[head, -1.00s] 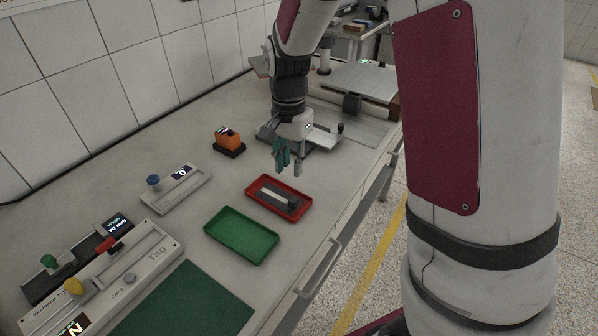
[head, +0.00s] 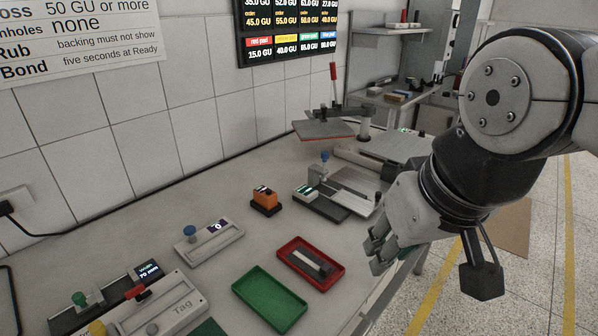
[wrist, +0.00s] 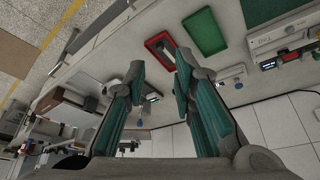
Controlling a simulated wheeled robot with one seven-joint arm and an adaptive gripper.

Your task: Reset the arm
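My gripper (head: 383,250), with teal finger pads, hangs at the right by the front edge of the bench in the head view. In the wrist view its fingers (wrist: 160,68) stand apart with nothing between them, so it is open and empty. My arm is folded in from the right, clear of the bench objects. The red tray (head: 283,254) lies left of my gripper, holding a dark piece with a pale strip (head: 311,262). It also shows beyond the fingertips in the wrist view (wrist: 150,44).
A green tray (head: 270,303) lies beside the red one. An orange device (head: 265,200), a blue-knobbed device (head: 209,240) and a grey plate machine (head: 352,188) stand on the bench. A lever press (head: 323,130) stands at the back. Floor lies open to the right.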

